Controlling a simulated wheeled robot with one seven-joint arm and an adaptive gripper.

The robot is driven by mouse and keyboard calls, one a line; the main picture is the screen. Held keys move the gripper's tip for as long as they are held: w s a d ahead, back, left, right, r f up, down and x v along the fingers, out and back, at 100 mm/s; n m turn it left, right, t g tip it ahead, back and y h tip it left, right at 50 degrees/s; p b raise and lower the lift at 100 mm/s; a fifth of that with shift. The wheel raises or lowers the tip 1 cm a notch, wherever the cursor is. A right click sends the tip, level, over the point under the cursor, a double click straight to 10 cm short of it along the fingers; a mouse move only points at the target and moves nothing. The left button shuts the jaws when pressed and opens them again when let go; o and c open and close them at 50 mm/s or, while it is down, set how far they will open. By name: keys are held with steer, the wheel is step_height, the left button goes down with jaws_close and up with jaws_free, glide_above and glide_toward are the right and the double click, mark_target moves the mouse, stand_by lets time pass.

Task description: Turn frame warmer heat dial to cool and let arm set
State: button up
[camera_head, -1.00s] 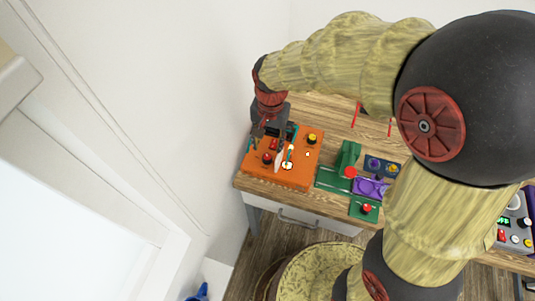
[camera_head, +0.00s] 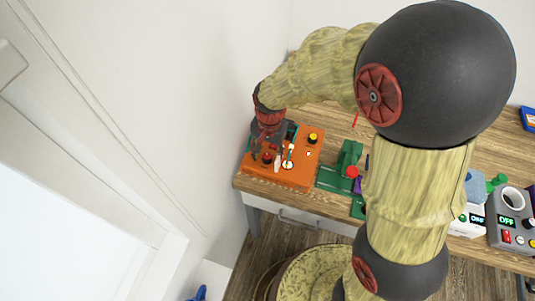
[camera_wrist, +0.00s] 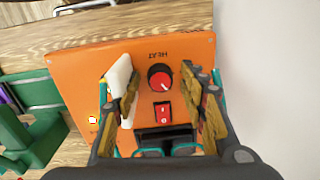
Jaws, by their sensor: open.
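The frame warmer is an orange panel (camera_wrist: 90,72) at the table's left end, also in the head view (camera_head: 293,180). Its heat dial (camera_wrist: 160,77), red on a black base, has lettering that reads HEAT upside down. A pale mark on the dial points toward the lower right in the wrist view. My gripper (camera_wrist: 171,98) is open, with one finger on each side of the dial area; contact is not visible. In the head view my gripper (camera_head: 268,150) is over the panel's left part. A white piece (camera_wrist: 118,88) lies beside the left finger.
A red rocker switch (camera_wrist: 163,111) and a dark slot (camera_wrist: 167,138) are close to the dial. A green fixture (camera_head: 347,160) stands to the right. A white wall (camera_head: 170,100) is close on the left.

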steer(key=shift+c, duration=0.5)
jaws_close()
steer(key=n+p, duration=0.2)
steer(key=n, duration=0.3)
steer(key=shift+w+r+n, duration=0.1)
steer(key=shift+n, duration=0.2)
steer(key=n+p, duration=0.2)
steer(key=n, duration=0.3)
steer(key=shift+n, duration=0.4)
stand_by(0.3)
steer(key=shift+o, duration=0.4)
jaws_free()
